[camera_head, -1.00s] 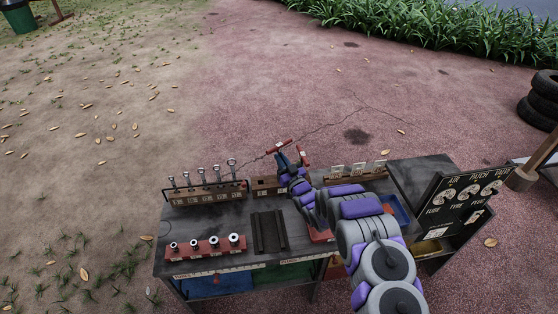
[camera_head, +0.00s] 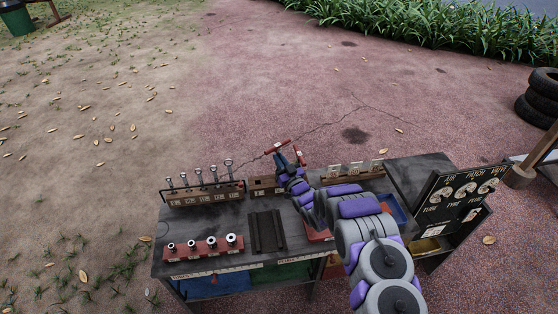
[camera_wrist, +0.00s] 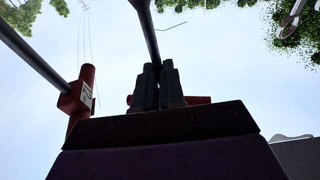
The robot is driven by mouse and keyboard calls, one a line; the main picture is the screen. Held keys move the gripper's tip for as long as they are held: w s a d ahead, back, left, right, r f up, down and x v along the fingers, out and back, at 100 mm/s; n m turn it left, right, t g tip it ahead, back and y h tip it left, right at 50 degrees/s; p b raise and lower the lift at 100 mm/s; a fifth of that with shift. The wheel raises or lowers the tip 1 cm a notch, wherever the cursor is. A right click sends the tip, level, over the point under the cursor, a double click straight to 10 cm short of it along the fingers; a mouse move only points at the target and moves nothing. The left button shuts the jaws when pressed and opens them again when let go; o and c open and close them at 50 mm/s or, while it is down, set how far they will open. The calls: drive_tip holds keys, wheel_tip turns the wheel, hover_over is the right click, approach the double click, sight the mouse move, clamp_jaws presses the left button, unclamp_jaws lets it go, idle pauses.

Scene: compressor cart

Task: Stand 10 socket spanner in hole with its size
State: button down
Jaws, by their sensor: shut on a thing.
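My gripper (camera_head: 285,161) is shut on the dark shaft of a red-handled spanner (camera_wrist: 152,35), which runs up out of the jaws in the wrist view. A red bar shows behind the fingers (camera_wrist: 158,88). A second red T-shaped handle (camera_wrist: 82,95) with a white label stands to the left there, apart from the fingers. In the head view, one red handle (camera_head: 277,146) is just above the fingertips and another red piece (camera_head: 300,158) is just right of them. A brown block (camera_head: 262,182) with a label lies below left of my gripper. I cannot read the sizes.
Several ring-ended spanners (camera_head: 213,174) stand in a labelled rack at the back left. A red holder with several sockets (camera_head: 200,249) is at the front left. A dark ribbed tray (camera_head: 254,233) lies between. A black sign board (camera_head: 464,196) stands at the right.

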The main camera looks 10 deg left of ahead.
drive_tip(key=shift+a+f, duration=0.2)
drive_tip(key=shift+f, duration=0.35)
drive_tip(key=shift+d, duration=0.1)
drive_tip(key=shift+r, duration=0.25)
idle(0.4)
drive_tip(key=shift+d, duration=0.15)
idle(1.3)
drive_tip(key=shift+f+b, duration=0.9)
drive_tip(key=shift+f, duration=1.6)
drive_tip(key=c, duration=1.1)
unclamp_jaws()
drive_tip(key=shift+c, duration=0.2)
drive_tip(key=shift+s+f, duration=0.1)
